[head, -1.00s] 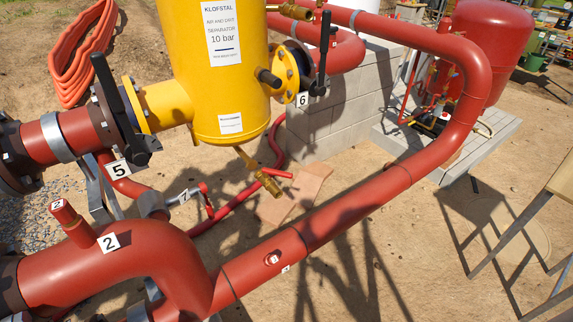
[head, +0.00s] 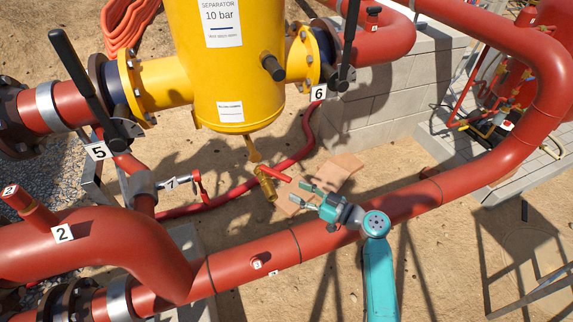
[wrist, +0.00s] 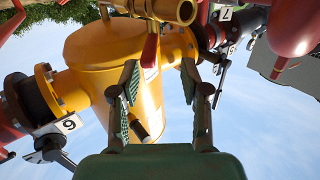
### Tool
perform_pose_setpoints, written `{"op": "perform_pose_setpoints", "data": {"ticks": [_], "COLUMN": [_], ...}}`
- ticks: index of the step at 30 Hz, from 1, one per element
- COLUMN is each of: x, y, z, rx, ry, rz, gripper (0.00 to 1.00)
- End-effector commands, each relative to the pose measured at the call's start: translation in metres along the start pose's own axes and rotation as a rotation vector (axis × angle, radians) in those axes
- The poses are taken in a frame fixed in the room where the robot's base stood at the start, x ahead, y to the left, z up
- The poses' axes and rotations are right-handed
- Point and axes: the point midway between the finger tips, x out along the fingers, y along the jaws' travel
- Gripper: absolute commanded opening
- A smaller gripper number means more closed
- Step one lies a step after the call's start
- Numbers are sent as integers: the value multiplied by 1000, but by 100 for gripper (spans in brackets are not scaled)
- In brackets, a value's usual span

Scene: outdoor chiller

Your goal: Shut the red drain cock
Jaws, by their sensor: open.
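The drain cock is a brass valve (head: 266,186) on the pipe below the yellow separator, with a red lever (head: 276,174) pointing right, across the line of its body. In the wrist view the brass body (wrist: 172,10) is at the top edge and the red lever (wrist: 150,48) shows between the finger lines. My gripper (head: 303,193) is open and empty, just right of the lever and apart from it. In the wrist view my gripper (wrist: 160,80) has its fingers spread on either side of the lever's line.
The yellow separator (head: 225,70) stands behind the cock. A thick red pipe (head: 330,236) runs below my gripper. Another small red-handled valve (head: 197,184) by tag 7 is to the left. A red hose (head: 240,195) lies on the ground behind. Grey blocks (head: 370,105) stand behind right.

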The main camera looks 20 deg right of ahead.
Motion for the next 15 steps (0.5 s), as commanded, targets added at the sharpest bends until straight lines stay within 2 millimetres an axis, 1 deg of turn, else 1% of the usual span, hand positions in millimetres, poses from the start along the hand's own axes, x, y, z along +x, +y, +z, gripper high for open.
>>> {"op": "perform_pose_setpoints", "data": {"ticks": [1,3,8,11,15], "x": [1,2,12,26,51], "y": [5,8,9,8,7], "z": [-7,-13,-16,-16,-17], "rx": [-13,-25,-31,-30,-30], "ry": [14,26,33,32,31], "rz": [-11,-23,-31,-31,-31], "gripper": [46,46,46,46,46]}}
